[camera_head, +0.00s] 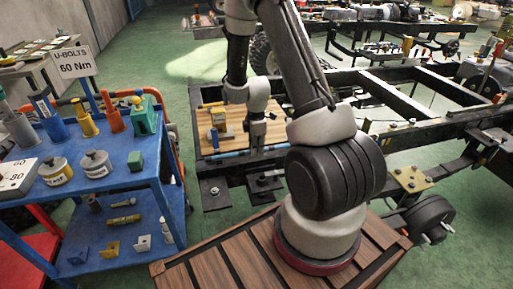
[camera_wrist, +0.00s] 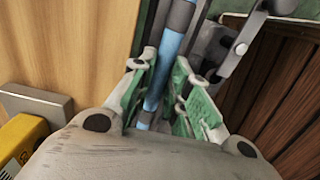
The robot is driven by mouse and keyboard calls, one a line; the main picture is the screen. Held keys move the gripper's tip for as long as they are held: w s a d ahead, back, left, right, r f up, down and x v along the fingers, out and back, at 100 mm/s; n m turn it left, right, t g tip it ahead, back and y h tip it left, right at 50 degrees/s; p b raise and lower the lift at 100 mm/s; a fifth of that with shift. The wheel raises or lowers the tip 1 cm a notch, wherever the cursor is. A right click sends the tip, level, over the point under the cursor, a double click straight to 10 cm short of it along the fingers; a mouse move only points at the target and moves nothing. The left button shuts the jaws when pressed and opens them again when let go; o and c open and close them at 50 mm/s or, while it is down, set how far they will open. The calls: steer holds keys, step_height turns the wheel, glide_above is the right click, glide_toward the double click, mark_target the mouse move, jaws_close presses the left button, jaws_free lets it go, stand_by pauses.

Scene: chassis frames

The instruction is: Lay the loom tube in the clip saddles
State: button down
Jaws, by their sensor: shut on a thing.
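The loom tube (camera_head: 232,154) is a thin blue tube lying lengthwise along the near edge of a wooden board. In the wrist view the tube (camera_wrist: 170,44) is blue with dark bands and runs up between the green-padded fingers. My gripper (camera_head: 257,146) points down at the tube near the board's right part. In the wrist view my gripper (camera_wrist: 160,78) is shut on the tube, with one finger on each side. I cannot make out the clip saddles for certain. I cannot tell whether the tube touches the board.
The wooden board (camera_head: 236,118) carries a small yellow and grey item (camera_head: 217,117) at its left. Dark plates with bolts (camera_head: 214,191) stick out below the tube. A black chassis frame (camera_head: 395,97) extends right. A blue tool cart (camera_head: 105,178) stands left, with green floor between.

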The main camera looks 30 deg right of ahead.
steer(key=c, duration=1.4)
jaws_free()
steer(key=shift+f, duration=0.1)
steer(key=shift+o, duration=0.2)
steer(key=s+a+r+m+t, duration=0.1)
steer(key=s+r+m, duration=0.15)
steer(key=r, duration=1.05)
steer(key=s+a+r+m, duration=0.1)
steer(key=s+r+m, duration=0.15)
steer(key=r, duration=0.95)
steer(key=s+a+r+m+t, duration=0.1)
steer(key=s+r+m, duration=0.4)
steer(key=s, duration=0.4)
steer(key=s+a+r+m+t, duration=0.2)
steer(key=s+r+m, duration=0.2)
steer(key=s, duration=0.5)
step_height(320, 180, up, 3)
steer(key=shift+s+f+m, duration=0.15)
steer(key=shift+s+m, duration=0.25)
